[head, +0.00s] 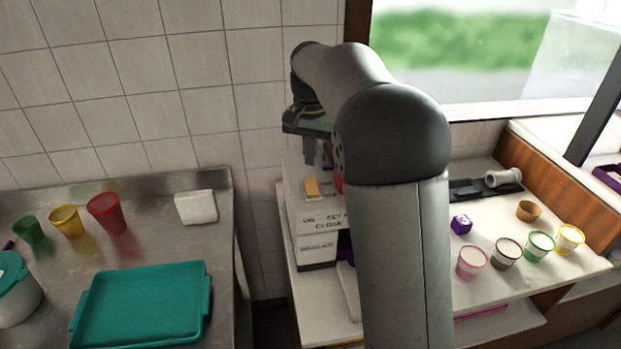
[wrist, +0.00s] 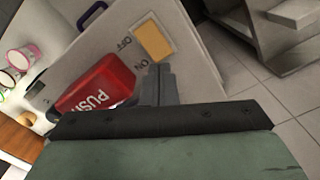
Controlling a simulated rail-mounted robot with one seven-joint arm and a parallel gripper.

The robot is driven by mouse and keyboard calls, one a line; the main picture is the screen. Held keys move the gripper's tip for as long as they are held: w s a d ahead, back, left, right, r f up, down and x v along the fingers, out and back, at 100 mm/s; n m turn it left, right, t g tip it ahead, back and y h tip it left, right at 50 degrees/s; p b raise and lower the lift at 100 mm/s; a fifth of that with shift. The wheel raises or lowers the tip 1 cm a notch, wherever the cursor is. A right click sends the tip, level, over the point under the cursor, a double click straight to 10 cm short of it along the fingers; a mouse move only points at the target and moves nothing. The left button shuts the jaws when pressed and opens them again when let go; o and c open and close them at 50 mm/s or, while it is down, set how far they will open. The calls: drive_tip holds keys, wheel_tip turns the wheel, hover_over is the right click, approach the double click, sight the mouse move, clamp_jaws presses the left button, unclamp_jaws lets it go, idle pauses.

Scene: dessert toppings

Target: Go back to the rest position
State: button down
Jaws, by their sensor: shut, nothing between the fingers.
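My gripper (head: 311,151) is in the head view near the wall, left of my arm, above a white machine (head: 318,222). In the wrist view my gripper (wrist: 158,84) has its fingers together, with nothing held. The machine's top face (wrist: 110,35) shows there with a red PUSH lever (wrist: 97,86) and a yellow switch (wrist: 154,40) between the words OFF and ON. The fingertips appear close to the lever and the switch; I cannot tell whether they touch. In the head view my arm hides most of the red lever, and the yellow switch (head: 312,188) shows beneath the gripper.
Several topping cups, including a pink one (head: 471,262), stand on the right counter with a purple block (head: 461,224). On the left steel counter (head: 150,222) are a teal tray (head: 143,303), coloured cups (head: 107,214) and a white block (head: 196,207). A gap separates the counters.

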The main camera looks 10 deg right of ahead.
drive_tip(key=shift+r+p, duration=0.5)
drive_tip(key=shift+r, duration=0.35)
drive_tip(key=s+f+n+b, duration=0.1)
drive_tip(key=s+f+n, duration=0.2)
drive_tip(key=s, duration=1.3)
drive_tip(key=s+f+n+t+b, duration=0.1)
drive_tip(key=s+f+n, duration=0.2)
drive_tip(key=s+f, duration=0.5)
drive_tip(key=s, duration=0.8)
drive_tip(key=shift+f, duration=0.35)
drive_tip(key=w+r+t+b, duration=0.1)
drive_tip(key=w+r+b, duration=0.2)
drive_tip(key=w+r, duration=0.6)
drive_tip(key=w+r+t+b, duration=0.2)
drive_tip(key=w+r, duration=0.7)
drive_tip(key=w, duration=0.9)
drive_tip(key=shift+r+b, duration=0.3)
drive_tip(key=shift+b, duration=0.15)
